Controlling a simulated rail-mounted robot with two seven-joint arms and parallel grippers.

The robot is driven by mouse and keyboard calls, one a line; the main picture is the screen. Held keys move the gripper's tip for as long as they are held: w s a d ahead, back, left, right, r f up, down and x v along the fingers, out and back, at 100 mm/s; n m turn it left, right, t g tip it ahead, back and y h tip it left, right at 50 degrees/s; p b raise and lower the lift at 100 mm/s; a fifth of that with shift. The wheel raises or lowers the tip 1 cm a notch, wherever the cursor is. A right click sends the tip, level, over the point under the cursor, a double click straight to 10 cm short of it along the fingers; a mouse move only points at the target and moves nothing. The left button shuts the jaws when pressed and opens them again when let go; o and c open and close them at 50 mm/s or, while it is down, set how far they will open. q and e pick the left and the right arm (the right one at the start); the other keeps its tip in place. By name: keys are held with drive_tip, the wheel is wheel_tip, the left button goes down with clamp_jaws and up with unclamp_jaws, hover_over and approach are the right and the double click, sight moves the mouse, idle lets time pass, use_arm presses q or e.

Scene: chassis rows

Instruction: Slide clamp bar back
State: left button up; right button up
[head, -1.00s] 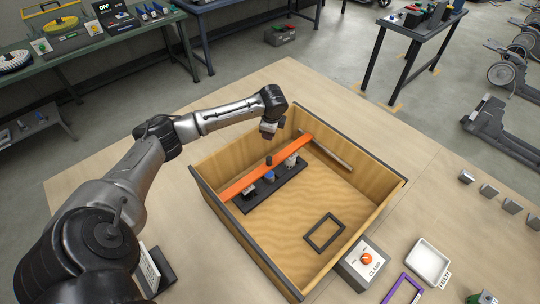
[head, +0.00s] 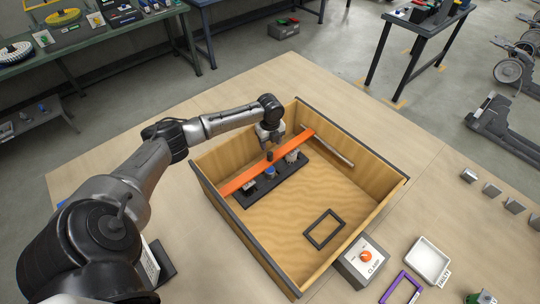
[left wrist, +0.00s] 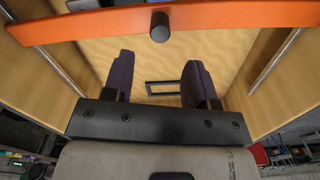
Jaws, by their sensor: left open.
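The clamp bar (head: 240,180) is a flat orange bar lying across the wooden box (head: 360,208), over a black block with small parts. A short black knob (head: 270,156) stands up from the bar's middle. In the left wrist view the bar (left wrist: 225,16) crosses the top, with the knob (left wrist: 160,27) centred above the fingers. My left gripper (head: 269,146) points down just above the knob in the head view. Its dark fingers (left wrist: 160,85) are wide apart and empty. I cannot tell whether it touches the knob. My right gripper is not in view.
Metal rails (head: 334,152) run along the box's side walls. A black square frame (head: 324,229) lies on the box floor. A box with an orange knob labelled CLAMP (head: 365,257) sits outside the near corner. A white tray (head: 428,261) and purple frame (head: 402,288) lie to the right.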

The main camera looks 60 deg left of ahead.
sight(270, 153)
use_arm(q)
wheel_tip(270, 153, down, 8)
drive_tip(key=shift+f, duration=0.25)
idle(0.4)
clamp_jaws()
idle(0.3)
